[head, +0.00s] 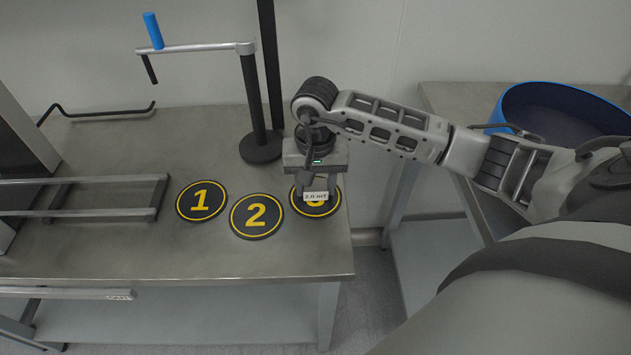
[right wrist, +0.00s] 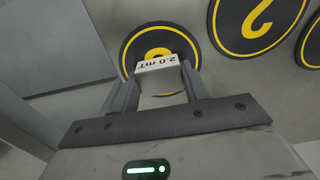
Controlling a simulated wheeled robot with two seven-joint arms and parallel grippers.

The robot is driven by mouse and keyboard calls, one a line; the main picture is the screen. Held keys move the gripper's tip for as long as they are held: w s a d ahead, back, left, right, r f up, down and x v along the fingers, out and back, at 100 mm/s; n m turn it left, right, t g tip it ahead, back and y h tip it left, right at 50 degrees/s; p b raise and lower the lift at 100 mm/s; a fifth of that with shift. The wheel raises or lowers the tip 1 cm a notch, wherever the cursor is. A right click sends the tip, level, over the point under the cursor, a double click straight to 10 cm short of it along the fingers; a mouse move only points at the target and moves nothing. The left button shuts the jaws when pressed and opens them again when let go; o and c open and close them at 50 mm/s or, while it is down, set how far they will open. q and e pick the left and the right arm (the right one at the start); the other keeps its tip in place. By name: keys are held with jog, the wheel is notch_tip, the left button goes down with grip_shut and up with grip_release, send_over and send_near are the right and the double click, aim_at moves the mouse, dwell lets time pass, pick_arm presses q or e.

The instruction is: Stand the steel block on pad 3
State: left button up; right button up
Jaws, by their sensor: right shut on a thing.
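My right gripper (head: 317,188) points down over pad 3 (head: 334,207), a round black pad with a yellow ring at the table's right end. It is shut on the steel block (head: 316,196), a small block with a white label that reads like "2.0 mT". In the right wrist view the block (right wrist: 160,64) sits between the two fingers, in front of pad 3 (right wrist: 130,50), and hides part of its numeral. I cannot tell whether the block touches the pad. My left gripper is not in view.
Pad 2 (head: 257,216) and pad 1 (head: 201,201) lie empty to the left. A black post with a round base (head: 261,148) stands behind them. Metal rails (head: 85,197) are at the left. A blue round bin (head: 560,104) is on the right-hand table, across a gap.

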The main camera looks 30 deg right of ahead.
aim_at(315, 186)
jog(key=shift+f, duration=0.1)
jog(key=shift+f, duration=0.15)
jog(key=o, duration=1.2)
jog(key=shift+o, duration=0.2)
notch_tip(315, 186, up, 12)
jog(key=shift+b, duration=0.45)
notch_tip(315, 186, down, 12)
jog(key=shift+f, duration=0.25)
notch_tip(315, 186, up, 3)
jog(key=shift+w+f+p, duration=0.1)
jog(key=shift+p, duration=0.25)
jog(key=shift+a+r, duration=0.1)
jog(key=shift+r, duration=0.5)
